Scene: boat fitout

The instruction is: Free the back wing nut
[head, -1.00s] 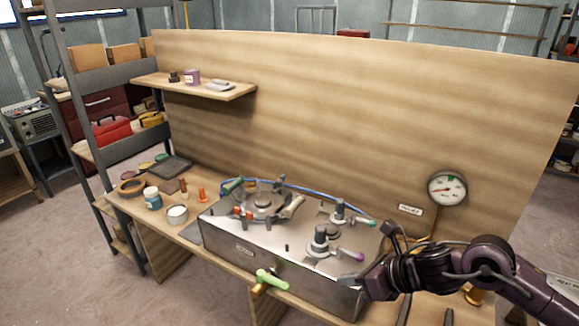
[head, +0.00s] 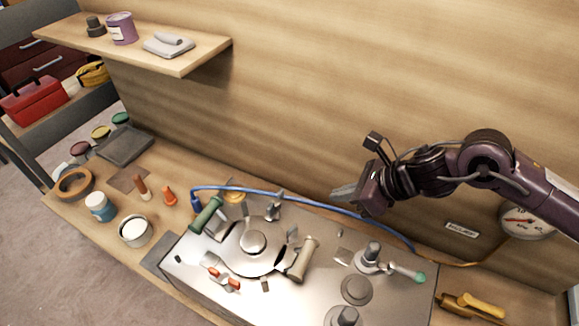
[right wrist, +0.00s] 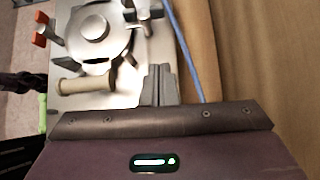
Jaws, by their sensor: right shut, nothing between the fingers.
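A steel box (head: 200,290) carries a round hatch (head: 252,242) with a knob in its middle. A grey wing nut (head: 274,207) stands upright at the hatch's back edge, near the blue hose. A second small grey fitting (head: 292,235) is at the hatch's right. A green handle (head: 207,215) and a beige handle (head: 303,258) flank the hatch. My right gripper (head: 345,192) is shut and empty, above and to the right of the back wing nut, apart from it. In the right wrist view the shut fingers (right wrist: 160,85) point toward the hatch's edge.
A blue hose (head: 315,203) runs behind the hatch along the wooden back panel (head: 330,90). Valves with levers (head: 372,260) stand right of the hatch. Jars (head: 100,207) and a tin (head: 135,231) stand left of the box. A shelf (head: 150,50) juts out at upper left.

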